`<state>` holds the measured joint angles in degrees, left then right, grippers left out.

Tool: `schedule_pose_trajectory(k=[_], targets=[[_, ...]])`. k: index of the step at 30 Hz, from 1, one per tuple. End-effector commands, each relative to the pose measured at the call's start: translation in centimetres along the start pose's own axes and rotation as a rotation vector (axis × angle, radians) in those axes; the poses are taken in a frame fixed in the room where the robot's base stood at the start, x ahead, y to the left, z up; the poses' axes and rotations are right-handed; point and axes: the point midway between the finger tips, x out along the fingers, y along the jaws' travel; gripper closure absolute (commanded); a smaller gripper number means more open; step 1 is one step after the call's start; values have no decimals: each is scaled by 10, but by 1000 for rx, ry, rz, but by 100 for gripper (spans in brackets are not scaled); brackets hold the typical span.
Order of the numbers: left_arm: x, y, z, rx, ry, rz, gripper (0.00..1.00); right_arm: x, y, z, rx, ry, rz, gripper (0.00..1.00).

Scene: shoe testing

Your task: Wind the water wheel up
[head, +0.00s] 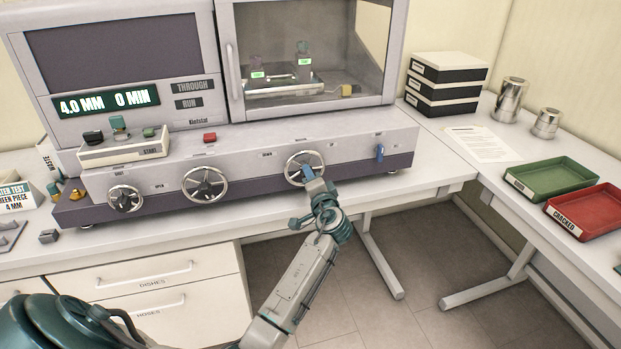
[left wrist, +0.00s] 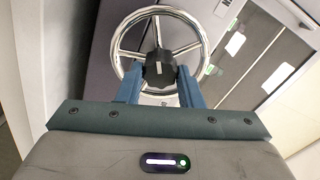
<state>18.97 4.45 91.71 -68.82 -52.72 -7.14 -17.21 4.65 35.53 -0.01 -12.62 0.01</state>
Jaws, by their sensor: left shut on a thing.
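The right-hand spoked metal wheel (head: 304,153) is on the machine's front panel, between small labels that seem to read DOWN and UP. I take it to be the water wheel. My left gripper (head: 309,173) is at this wheel. In the left wrist view the wheel (left wrist: 119,44) faces me, and the blue fingers (left wrist: 160,76) sit on both sides of its dark hub knob (left wrist: 159,66), shut on it. A pale mark on the knob points roughly upright in that view. My right gripper is not in view.
Two more wheels, a middle one (head: 205,184) and a left one (head: 124,199), are on the same panel. A blue lever (head: 380,152) is at the right. Above is a glazed chamber (head: 310,40) with a tray inside. A display (head: 108,103) reads 4.0 MM, 0 MIN.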

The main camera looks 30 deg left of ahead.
Motion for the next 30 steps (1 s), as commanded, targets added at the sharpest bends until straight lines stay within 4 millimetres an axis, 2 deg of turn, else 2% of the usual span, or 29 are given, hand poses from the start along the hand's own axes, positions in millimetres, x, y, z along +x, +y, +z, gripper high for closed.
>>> schedule_pose_trajectory(k=[8, 9, 12, 23, 26, 30], targets=[[0, 2, 0, 1, -1, 2, 90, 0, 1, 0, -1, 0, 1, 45], [0, 2, 0, 1, -1, 2, 65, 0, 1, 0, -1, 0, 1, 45], [0, 1, 0, 0, 0, 2, 45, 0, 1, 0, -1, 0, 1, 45], [-5, 2, 0, -1, 1, 1, 45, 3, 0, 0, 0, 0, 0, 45], [-17, 4, 0, -4, 1, 3, 45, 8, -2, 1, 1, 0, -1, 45], [-45, 6, 1, -4, 1, 4, 45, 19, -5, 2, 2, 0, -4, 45]])
